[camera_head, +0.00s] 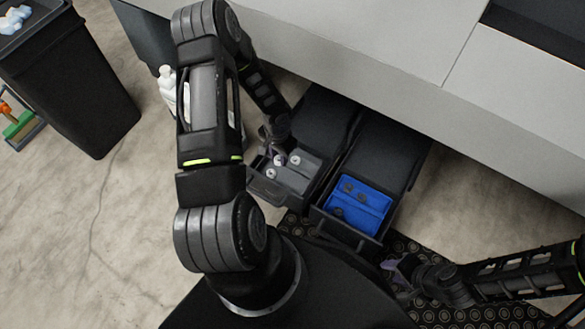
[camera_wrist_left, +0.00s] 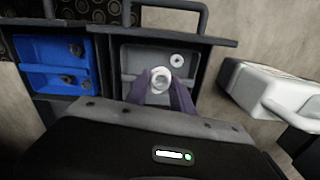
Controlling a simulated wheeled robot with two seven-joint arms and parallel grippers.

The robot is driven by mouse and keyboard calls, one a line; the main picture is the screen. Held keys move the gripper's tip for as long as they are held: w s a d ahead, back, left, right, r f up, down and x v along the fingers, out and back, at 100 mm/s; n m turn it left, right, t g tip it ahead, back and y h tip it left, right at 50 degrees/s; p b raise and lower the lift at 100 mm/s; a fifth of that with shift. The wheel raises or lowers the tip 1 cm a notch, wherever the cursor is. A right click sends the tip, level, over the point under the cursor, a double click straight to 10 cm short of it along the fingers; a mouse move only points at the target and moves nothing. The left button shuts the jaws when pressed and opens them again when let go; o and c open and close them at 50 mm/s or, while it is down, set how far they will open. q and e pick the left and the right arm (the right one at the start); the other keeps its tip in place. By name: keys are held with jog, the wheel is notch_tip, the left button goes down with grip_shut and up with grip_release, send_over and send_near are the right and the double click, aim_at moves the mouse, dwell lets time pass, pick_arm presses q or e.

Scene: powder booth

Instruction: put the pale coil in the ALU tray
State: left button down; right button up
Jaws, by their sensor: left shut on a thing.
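My left gripper (camera_wrist_left: 160,88) is shut on a pale ring-shaped coil (camera_wrist_left: 160,78), held between its purple-grey fingertips over the grey-lined tray (camera_wrist_left: 134,62). A second pale coil (camera_wrist_left: 177,61) lies in that tray. In the head view the left gripper (camera_head: 274,145) is over the grey-lined tray (camera_head: 266,189), with several small pale rings around its tips; I cannot tell there which is held. Beside it is the blue-lined tray (camera_head: 349,212) holding dark small parts (camera_head: 348,188). I see no readable ALU label. My right gripper (camera_head: 400,268) is near the blue tray's front; its jaws are unclear.
A white jug (camera_wrist_left: 275,92) stands beside the grey-lined tray. A black bin (camera_head: 80,90) is at the left. Pale cabinets (camera_head: 400,50) run behind the trays. A patterned dark mat (camera_head: 440,312) lies at the front. Both trays have raised front handles.

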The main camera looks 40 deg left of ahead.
pick_arm(q)
jog(key=shift+s+f+b, duration=0.15)
jog(key=shift+f+b, duration=0.3)
jog(key=shift+f, duration=0.5)
jog(key=b, duration=0.3)
send_over(280, 179)
jog(key=s+d, duration=0.2)
notch_tip(280, 179, down, 4)
jog(key=shift+w+a+f, duration=0.15)
jog(key=shift+w+a, duration=0.1)
jog(key=shift+f+b, duration=1)
jog(key=shift+f, duration=2.1)
jog(key=shift+f+b, duration=0.8)
jog(key=shift+f, duration=1.1)
